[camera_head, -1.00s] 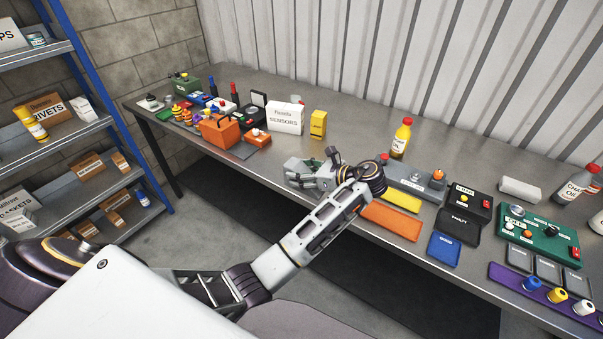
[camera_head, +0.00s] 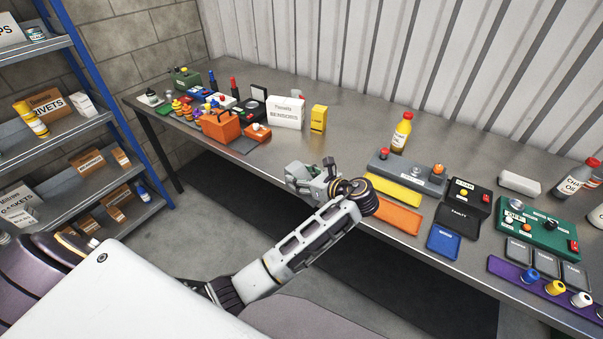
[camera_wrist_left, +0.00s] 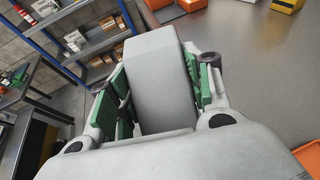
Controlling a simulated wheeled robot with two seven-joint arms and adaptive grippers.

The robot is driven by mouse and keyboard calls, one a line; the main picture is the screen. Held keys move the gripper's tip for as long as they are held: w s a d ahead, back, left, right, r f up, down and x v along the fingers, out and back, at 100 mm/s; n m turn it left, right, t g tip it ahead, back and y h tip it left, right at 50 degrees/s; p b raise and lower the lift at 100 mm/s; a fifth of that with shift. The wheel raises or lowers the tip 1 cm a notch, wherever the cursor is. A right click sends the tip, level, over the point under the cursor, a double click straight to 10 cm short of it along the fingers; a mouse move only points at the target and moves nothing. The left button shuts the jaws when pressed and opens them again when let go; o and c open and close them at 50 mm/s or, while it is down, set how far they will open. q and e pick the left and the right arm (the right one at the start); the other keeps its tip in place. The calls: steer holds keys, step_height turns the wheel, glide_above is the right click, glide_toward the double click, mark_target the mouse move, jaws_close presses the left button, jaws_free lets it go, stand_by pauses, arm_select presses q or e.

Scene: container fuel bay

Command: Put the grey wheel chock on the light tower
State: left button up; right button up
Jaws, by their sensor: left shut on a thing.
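My left gripper (camera_head: 300,174) hangs at the table's front edge, near the middle of the head view. In the left wrist view its green-padded fingers (camera_wrist_left: 160,78) are shut on a plain grey block, the grey wheel chock (camera_wrist_left: 158,62), which sticks out beyond the fingers. In the head view the chock is hard to tell apart from the gripper. I cannot tell for sure which thing is the light tower. My right gripper is not in view.
The grey metal table (camera_head: 340,130) is clear around the middle. An orange box (camera_head: 221,127) and a white sensors carton (camera_head: 285,113) stand to the left. A grey button box (camera_head: 398,168), yellow tray (camera_head: 394,190) and orange tray (camera_head: 392,217) lie right of the gripper.

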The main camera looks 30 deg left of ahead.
mark_target(304, 198)
arm_select(q)
steer(key=s+f+m+t+h, duration=0.1)
steer(key=d+f+m+t+h, duration=0.1)
steer(key=f+m+t, duration=0.1)
steer(key=s+f+m+t+h, duration=0.1)
steer(key=m+t, duration=0.1)
steer(key=shift+s+d+f, duration=0.15)
steer(key=shift+s+f, duration=0.15)
steer(key=shift+f, duration=0.1)
steer(key=s+d+f+m+t+h, duration=0.2)
steer(key=s+f+m+t+h, duration=0.2)
steer(key=f+m+h, duration=0.4)
steer(key=shift+d+m+h, duration=0.3)
steer(key=shift+m+h, duration=0.2)
steer(key=shift+h, duration=0.4)
steer(key=shift+f, duration=0.1)
